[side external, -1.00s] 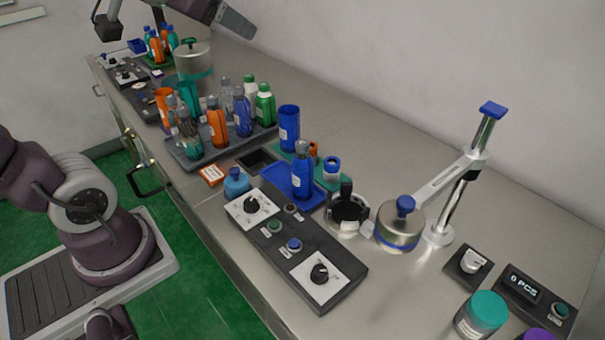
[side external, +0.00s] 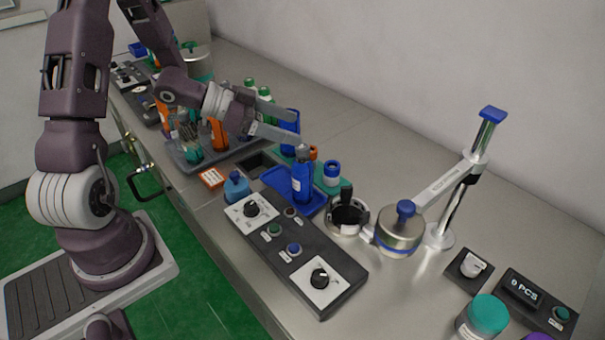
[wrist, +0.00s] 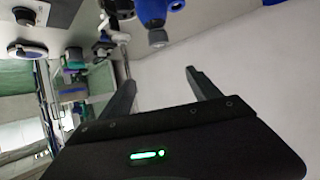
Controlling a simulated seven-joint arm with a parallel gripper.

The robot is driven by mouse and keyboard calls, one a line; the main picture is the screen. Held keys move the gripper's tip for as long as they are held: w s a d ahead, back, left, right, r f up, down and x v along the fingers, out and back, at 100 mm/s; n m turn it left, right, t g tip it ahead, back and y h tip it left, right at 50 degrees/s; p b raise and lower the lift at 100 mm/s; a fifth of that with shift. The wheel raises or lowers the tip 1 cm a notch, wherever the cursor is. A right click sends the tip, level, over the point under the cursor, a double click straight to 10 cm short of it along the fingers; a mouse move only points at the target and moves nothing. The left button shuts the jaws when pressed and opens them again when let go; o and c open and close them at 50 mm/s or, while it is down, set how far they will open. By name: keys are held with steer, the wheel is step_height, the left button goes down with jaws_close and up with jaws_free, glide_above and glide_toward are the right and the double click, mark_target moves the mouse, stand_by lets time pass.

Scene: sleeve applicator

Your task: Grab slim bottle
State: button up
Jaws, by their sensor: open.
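A slim blue bottle (side external: 303,178) with a grey cap stands upright on the blue tray (side external: 277,180) in the side external view. My gripper (side external: 296,127) is open and empty. Its two fingers point right, above and behind the blue bottle's cap. In the wrist view the gripper's fingers (wrist: 160,82) are spread with nothing between them. A blue bottle with a grey cap (wrist: 157,22) shows at the top edge there, ahead of the fingers and cut off by the frame. Several other bottles on the grey rack are partly hidden behind my gripper.
A tall blue cup (side external: 290,124) stands just behind my fingers. A grey rack (side external: 197,163) of bottles is at left. A control panel (side external: 284,262), a black ring holder (side external: 347,215) and a lidded press (side external: 399,233) stand in front and right.

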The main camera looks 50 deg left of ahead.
mark_target(294, 168)
step_height(294, 168, down, 11)
steer(key=shift+f, duration=0.15)
steer(key=x, duration=0.7)
steer(key=shift+w+a+f, duration=0.1)
steer(key=shift+w+a, duration=0.2)
steer(key=shift+a, duration=0.05)
jaws_close()
